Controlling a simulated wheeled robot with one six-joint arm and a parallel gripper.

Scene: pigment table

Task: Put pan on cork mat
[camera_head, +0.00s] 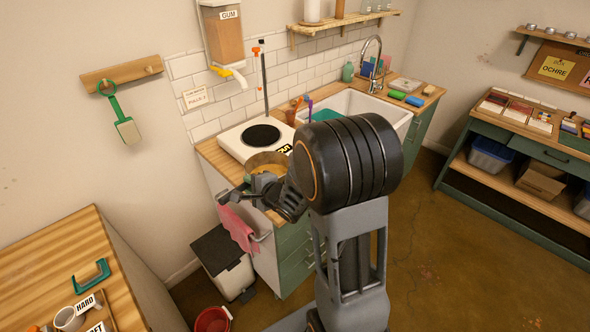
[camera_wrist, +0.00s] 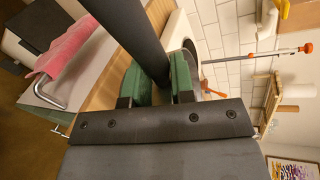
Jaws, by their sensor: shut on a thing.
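My gripper (camera_head: 262,184) is over the front of the counter, left of my dark arm. In the wrist view its green-padded jaws (camera_wrist: 158,86) are shut on a dark round bar, the pan's handle (camera_wrist: 130,35). In the head view a round tan-and-grey shape just beyond the gripper looks like the pan (camera_head: 267,160). It is in front of the hotplate, partly hidden by my gripper and arm. I cannot tell whether it touches the counter. I cannot make out the cork mat as a separate thing.
The white hotplate (camera_head: 235,143) with its black ring is behind the pan. The sink (camera_head: 345,104) is to the right. A pink towel (camera_head: 237,228) hangs on a rail at the counter's front. A bin (camera_head: 224,262) stands below. A faucet and small tools line the back.

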